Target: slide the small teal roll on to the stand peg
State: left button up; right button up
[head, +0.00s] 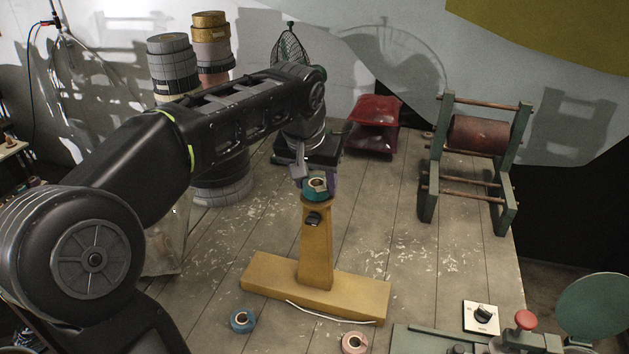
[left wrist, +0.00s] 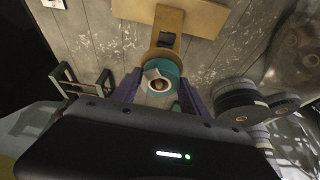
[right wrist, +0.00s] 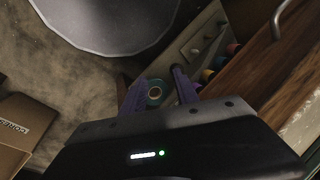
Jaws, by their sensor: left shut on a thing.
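The small teal roll (head: 316,196) is between the purple fingers of my left gripper (head: 317,184), at the top of the yellow stand (head: 316,245). It also shows in the left wrist view (left wrist: 170,69), where my left gripper (left wrist: 160,88) is shut on it from both sides. The roll lies flat, its pale core facing up. The peg is hidden by the roll; I cannot tell whether the roll is around it or just above. My right gripper (right wrist: 158,92) is open in the right wrist view, with another teal roll (right wrist: 155,93) showing between its fingers.
A blue roll (head: 242,320) and a pink roll (head: 355,342) lie in front of the stand base. Stacked rolls (head: 170,62) stand at back left.

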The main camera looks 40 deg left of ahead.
dwell(0.3)
pick_arm(q)
jog(key=o, duration=1.8)
jog(key=shift+r+p, duration=2.95)
jog(key=shift+r, duration=0.55)
